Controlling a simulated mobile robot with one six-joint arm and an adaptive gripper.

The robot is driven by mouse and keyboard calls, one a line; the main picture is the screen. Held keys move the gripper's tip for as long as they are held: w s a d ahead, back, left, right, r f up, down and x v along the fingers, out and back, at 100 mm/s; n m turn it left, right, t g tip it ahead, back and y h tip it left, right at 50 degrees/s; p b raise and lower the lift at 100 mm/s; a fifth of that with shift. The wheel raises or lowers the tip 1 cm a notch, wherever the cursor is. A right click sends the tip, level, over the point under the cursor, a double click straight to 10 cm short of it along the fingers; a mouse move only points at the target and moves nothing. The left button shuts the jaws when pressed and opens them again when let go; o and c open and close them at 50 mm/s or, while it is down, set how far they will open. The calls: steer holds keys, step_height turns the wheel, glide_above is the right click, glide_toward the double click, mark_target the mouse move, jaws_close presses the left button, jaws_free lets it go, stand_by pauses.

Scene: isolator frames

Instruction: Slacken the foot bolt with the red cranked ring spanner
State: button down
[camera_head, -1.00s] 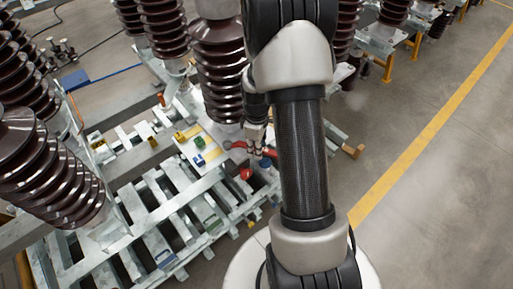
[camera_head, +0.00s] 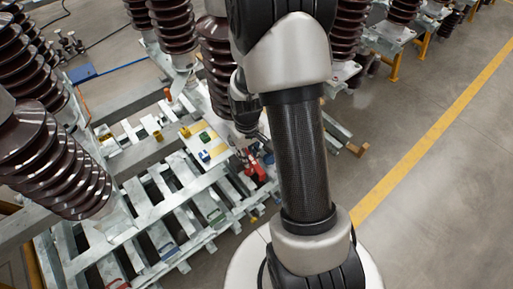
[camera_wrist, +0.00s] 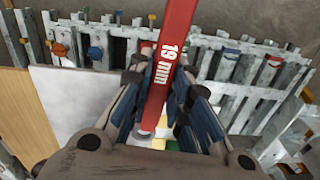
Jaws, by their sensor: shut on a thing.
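The red spanner (camera_wrist: 172,55), marked "19 mm", is between the blue-padded fingers of my gripper (camera_wrist: 168,105) in the wrist view. My gripper is shut on its shank. The spanner runs from the top edge down between the fingers, and its upper end is out of frame. In the head view my gripper (camera_head: 250,148) hangs over the right part of the steel frame, partly hidden by my arm. A red shape (camera_head: 256,170) shows just below it; I cannot tell whether this is the spanner. I cannot make out the foot bolt in either view.
Brown ribbed insulators (camera_head: 50,155) stand at the left and behind the gripper. A pale board (camera_head: 207,146) with yellow, green and blue items lies left of the gripper. The slatted steel frame (camera_head: 125,235) fills the lower left. Open floor (camera_head: 440,210) lies right.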

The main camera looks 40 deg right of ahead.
steer(key=shift+w+a+m+p, duration=0.2)
steer(key=shift+a+m+p, duration=0.35)
steer(key=shift+a+m, duration=0.2)
steer(key=shift+w+a+m+p, duration=0.25)
steer(key=shift+a+m+p, duration=0.25)
steer(key=shift+a+m, duration=0.3)
steer(key=shift+w+a+m+p, duration=0.2)
steer(key=shift+a+m+p, duration=0.4)
steer(key=shift+m, duration=0.25)
steer(key=shift+f+b, duration=1.05)
stand_by(0.4)
